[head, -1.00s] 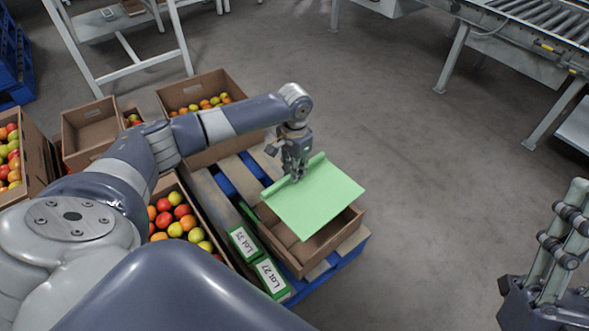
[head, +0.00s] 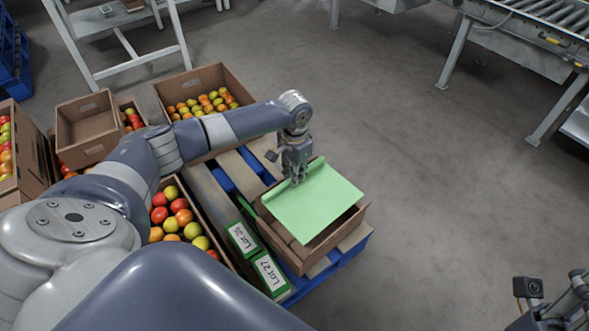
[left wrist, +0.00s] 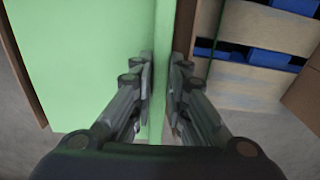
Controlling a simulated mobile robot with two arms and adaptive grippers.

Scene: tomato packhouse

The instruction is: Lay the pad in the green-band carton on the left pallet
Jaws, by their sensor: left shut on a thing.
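The light green pad (head: 318,203) is a flat sheet with a raised lip along its left edge. My left gripper (head: 296,183) is shut on that lip; in the left wrist view the lip of the pad (left wrist: 161,75) stands between the fingers (left wrist: 160,85). The pad lies tilted over the open brown carton (head: 335,238), covering much of its opening; whether it touches the rim I cannot tell. Green panels with white lot labels (head: 270,272) show at the carton's left. The carton stands on a pallet (head: 330,272) with blue parts. My right gripper (head: 570,300) is cut off at the lower right.
An empty carton (head: 88,135) and more fruit stand further left. A white-framed stand (head: 135,65) is at the back left, a roller conveyor (head: 530,20) at the back right. The floor on the right is clear.

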